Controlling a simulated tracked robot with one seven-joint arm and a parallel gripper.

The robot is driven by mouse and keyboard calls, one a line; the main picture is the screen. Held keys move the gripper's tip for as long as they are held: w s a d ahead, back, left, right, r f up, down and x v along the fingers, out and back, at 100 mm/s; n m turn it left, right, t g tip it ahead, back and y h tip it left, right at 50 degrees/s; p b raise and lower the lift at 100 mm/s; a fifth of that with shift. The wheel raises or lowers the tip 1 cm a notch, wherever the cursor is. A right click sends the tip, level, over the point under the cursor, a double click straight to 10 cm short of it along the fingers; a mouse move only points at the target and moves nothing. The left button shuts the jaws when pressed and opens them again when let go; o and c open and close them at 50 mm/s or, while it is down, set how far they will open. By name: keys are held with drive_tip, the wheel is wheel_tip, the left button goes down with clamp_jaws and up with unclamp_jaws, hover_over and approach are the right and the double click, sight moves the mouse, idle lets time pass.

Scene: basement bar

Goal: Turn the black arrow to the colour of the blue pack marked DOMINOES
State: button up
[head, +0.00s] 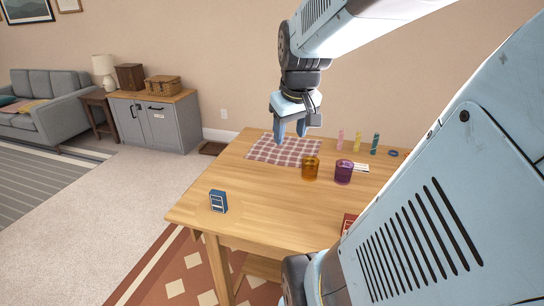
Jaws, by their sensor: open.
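A small blue pack (218,201) with a pale label stands near the left front corner of the wooden table. Its lettering is too small to read. I cannot make out a black arrow in the head view; my own arm covers the right part of the table. My gripper (291,137) hangs fingers down above the checked cloth at the table's back left. It is open, with nothing seen between its fingers. It is apart from the blue pack, farther back and to the right.
An orange cup (311,168) and a purple cup (344,172) stand mid-table. Pink (340,140), yellow (357,142) and green (375,144) slim items stand behind them. A red pack (348,223) is partly hidden by my arm. A checked cloth (262,151) lies at the back.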

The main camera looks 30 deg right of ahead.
drive_tip(key=s+d+f+m+g, duration=0.1)
drive_tip(key=d+f, duration=0.1)
drive_tip(key=d, duration=0.5)
drive_tip(key=d+f+g, duration=0.1)
drive_tip(key=d+f, duration=0.2)
drive_tip(key=d, duration=0.3)
drive_tip(key=s+d+f+m+g, duration=0.1)
drive_tip(key=s+d+f, duration=0.4)
drive_tip(key=s+d, duration=0.3)
drive_tip(key=s+d+f+g, duration=0.1)
drive_tip(key=s+d+f, duration=0.45)
drive_tip(key=d, duration=0.45)
drive_tip(key=s+d+f+y, duration=0.1)
drive_tip(key=s+d+f, duration=0.15)
drive_tip(key=s, duration=0.35)
drive_tip(key=s+d+f+y, duration=0.1)
drive_tip(key=s+d+f, duration=0.15)
drive_tip(key=s, duration=0.35)
drive_tip(key=shift+m, duration=0.3)
drive_tip(key=f, duration=1.4)
drive_tip(key=shift+w+a+f, duration=0.15)
drive_tip(key=shift+w+a, duration=0.05)
drive_tip(key=shift+w, duration=0.1)
drive_tip(key=shift+c, duration=0.3)
clamp_jaws()
